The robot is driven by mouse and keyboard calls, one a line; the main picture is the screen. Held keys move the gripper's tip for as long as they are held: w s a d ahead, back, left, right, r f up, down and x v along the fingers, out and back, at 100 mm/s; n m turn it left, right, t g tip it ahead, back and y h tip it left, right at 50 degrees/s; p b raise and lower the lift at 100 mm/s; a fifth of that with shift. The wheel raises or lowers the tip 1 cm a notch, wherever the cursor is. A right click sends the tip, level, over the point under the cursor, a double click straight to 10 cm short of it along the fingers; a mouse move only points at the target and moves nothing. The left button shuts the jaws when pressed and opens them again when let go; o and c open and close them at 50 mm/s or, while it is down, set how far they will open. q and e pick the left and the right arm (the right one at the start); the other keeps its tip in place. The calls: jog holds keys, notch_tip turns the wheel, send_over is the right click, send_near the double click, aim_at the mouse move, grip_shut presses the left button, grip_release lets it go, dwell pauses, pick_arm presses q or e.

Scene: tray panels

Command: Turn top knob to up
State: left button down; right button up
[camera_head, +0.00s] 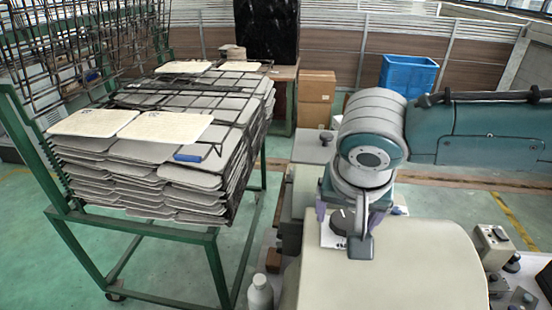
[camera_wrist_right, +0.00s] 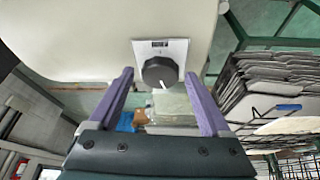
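A black round knob (camera_head: 342,221) sits on a small white plate (camera_head: 333,240) on a pale machine body, with my right gripper (camera_head: 346,222) over it. The right wrist view shows the knob (camera_wrist_right: 160,72) between the tips of my right gripper (camera_wrist_right: 160,76). The two purple fingers are wide apart, with a gap on each side of the knob. A white pointer mark on the knob points toward the lower edge of that view. Another dark knob (camera_head: 325,138) shows on a grey surface farther back; I cannot tell which is the top knob. My left gripper is not in view.
A green rack (camera_head: 218,262) stacked with grey trays (camera_head: 190,178) stands at left. A white bottle (camera_head: 260,292) stands in front. Small boxes with dark knobs (camera_head: 493,240) are at right. A blue crate (camera_head: 408,75) and cardboard boxes (camera_head: 316,100) are behind.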

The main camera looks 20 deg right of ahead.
jog(key=c, duration=1.2)
jog(key=shift+a+m+g+p, duration=0.15)
jog(key=shift+m+g+p, duration=0.15)
jog(key=shift+m, duration=0.5)
jog(key=shift+w+m+h, duration=0.1)
jog(key=shift+m+h, duration=0.4)
jog(key=shift+m, duration=0.3)
jog(key=o, duration=1.4)
jog(key=b+v, duration=0.1)
jog(key=v, duration=0.9)
jog(key=shift+w, duration=0.15)
